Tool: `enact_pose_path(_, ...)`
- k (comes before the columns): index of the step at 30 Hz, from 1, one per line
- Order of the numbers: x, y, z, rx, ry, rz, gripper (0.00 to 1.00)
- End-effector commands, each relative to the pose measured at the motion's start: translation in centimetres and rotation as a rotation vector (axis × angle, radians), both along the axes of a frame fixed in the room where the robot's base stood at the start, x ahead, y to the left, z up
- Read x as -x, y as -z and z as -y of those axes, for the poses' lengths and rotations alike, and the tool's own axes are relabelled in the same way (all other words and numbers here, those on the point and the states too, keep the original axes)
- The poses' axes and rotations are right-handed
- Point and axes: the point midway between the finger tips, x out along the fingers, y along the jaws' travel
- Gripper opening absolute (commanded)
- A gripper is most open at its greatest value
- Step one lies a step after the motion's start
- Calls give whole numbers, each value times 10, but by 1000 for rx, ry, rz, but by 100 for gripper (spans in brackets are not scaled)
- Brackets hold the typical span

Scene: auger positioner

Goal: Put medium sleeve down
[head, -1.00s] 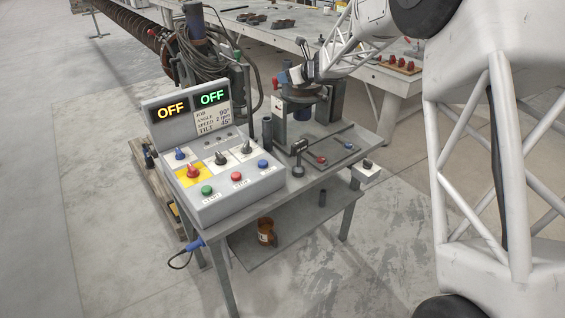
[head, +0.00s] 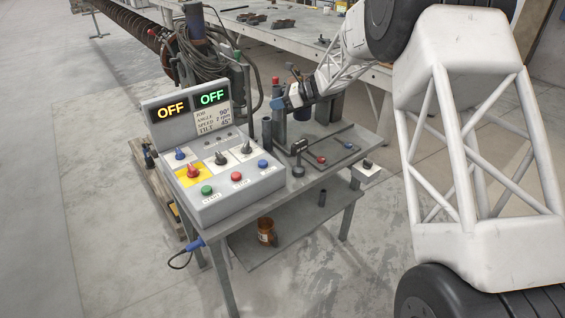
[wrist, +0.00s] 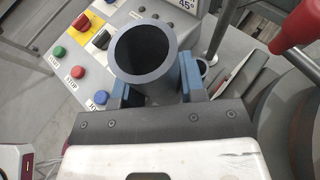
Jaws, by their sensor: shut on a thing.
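The medium sleeve is a grey hollow tube. In the wrist view the sleeve (wrist: 183,75) stands open end toward the camera between the blue finger pads of my gripper (wrist: 155,88), which is shut on it. In the head view my gripper (head: 281,103) is over the back of the bench, beside the control box, and the held sleeve (head: 279,128) is upright below it. I cannot tell whether its lower end touches the bench. A darker tube (head: 266,132) stands just left of it; a narrower tube rim (wrist: 203,66) shows in the wrist view.
The control box (head: 232,182) with buttons and OFF displays is close on the left. A flat plate with a red knob (head: 321,159) and a black-headed post (head: 299,148) are in front. Part of the bench top (head: 325,130) is bare to the right.

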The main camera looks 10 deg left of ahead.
Motion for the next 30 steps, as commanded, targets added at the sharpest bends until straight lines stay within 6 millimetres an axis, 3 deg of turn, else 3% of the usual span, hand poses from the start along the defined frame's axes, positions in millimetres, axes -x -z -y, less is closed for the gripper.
enact_pose_path(5,0,2,0,0,1,0,1)
enact_pose_path(11,0,20,0,0,0,-1,1)
enact_pose_path(30,0,128,0,0,1,-1,1)
